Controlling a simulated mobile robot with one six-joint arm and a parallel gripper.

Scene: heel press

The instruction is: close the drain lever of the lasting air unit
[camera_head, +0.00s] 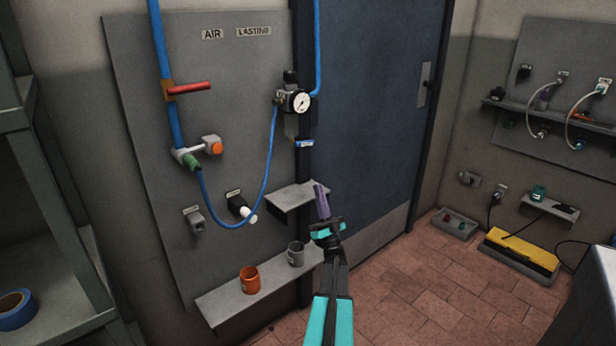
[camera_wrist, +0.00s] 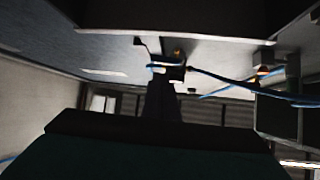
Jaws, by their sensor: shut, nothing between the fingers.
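The lasting air unit (camera_head: 291,112) hangs on the grey panel below the LASTING label, with a round white gauge (camera_head: 300,102) and a bowl under it. A small blue and white piece at its lower end looks like the drain lever (camera_head: 304,143); it sticks out roughly level. In the wrist view the unit (camera_wrist: 176,68) and the blue lever (camera_wrist: 157,66) show from below, just beyond the fingers. My gripper (camera_head: 321,188) is shut and empty, below the lever and apart from it in the head view. In the wrist view, the dark fingers (camera_wrist: 161,92) hide what is behind them.
A blue hose (camera_head: 262,190) loops from the pipe fitting to the unit. A small shelf (camera_head: 291,195) lies just left of my gripper. A lower shelf (camera_head: 226,302) holds an orange mug (camera_head: 250,280) and a grey mug (camera_head: 296,254). A blue door (camera_head: 380,100) stands at the right.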

